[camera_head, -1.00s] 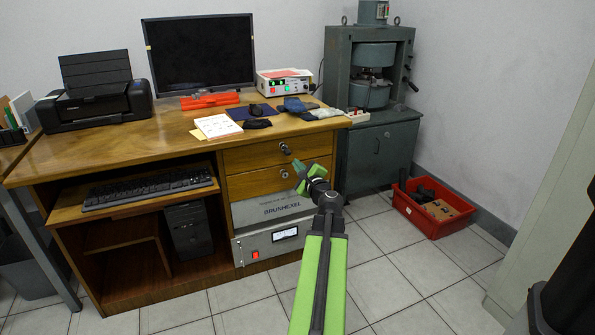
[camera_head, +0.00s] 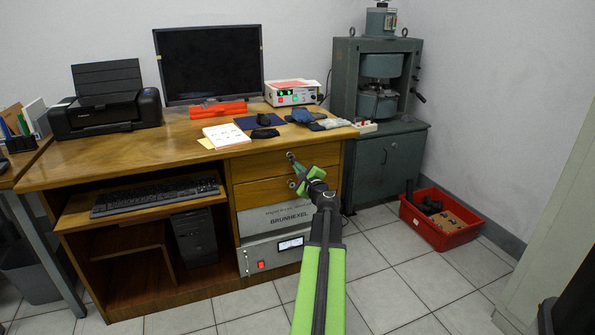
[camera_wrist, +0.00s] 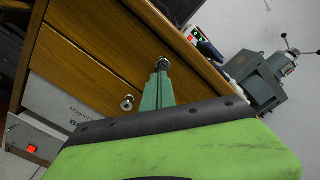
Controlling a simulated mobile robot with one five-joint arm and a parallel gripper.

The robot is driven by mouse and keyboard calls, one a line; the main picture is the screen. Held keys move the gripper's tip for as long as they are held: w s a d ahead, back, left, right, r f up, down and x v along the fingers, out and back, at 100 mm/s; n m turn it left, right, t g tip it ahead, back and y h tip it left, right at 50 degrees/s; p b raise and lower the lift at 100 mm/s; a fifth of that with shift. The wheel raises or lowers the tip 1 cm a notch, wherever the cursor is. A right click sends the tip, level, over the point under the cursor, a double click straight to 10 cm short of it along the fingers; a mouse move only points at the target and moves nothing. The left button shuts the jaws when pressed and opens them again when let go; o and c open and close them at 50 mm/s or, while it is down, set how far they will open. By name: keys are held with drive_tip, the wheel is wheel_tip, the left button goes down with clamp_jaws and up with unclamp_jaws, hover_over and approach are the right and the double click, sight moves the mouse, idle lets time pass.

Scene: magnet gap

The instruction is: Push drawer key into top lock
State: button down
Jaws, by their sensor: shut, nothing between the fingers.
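The top drawer (camera_head: 262,165) of the wooden desk is closed. Its round metal lock (camera_head: 290,156) shows just beyond my fingertips, and in the wrist view (camera_wrist: 163,62) it sits right at their end. I cannot make out the key's shape apart from the lock. My green gripper (camera_head: 296,165) is shut and empty, pointing at the top lock. In the wrist view its fingertips (camera_wrist: 162,74) touch or nearly touch the metal piece there; I cannot tell which. The second drawer's lock (camera_wrist: 127,103) shows lower down.
Below the drawers are a grey instrument panel (camera_head: 278,215) and a unit with a red switch (camera_head: 261,264). A keyboard (camera_head: 155,194) lies on the left shelf. A red crate (camera_head: 440,238) stands on the floor at right. Tiled floor before the desk is free.

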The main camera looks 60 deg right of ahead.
drive_tip(key=shift+w+d, duration=0.15)
drive_tip(key=shift+v, duration=1.55)
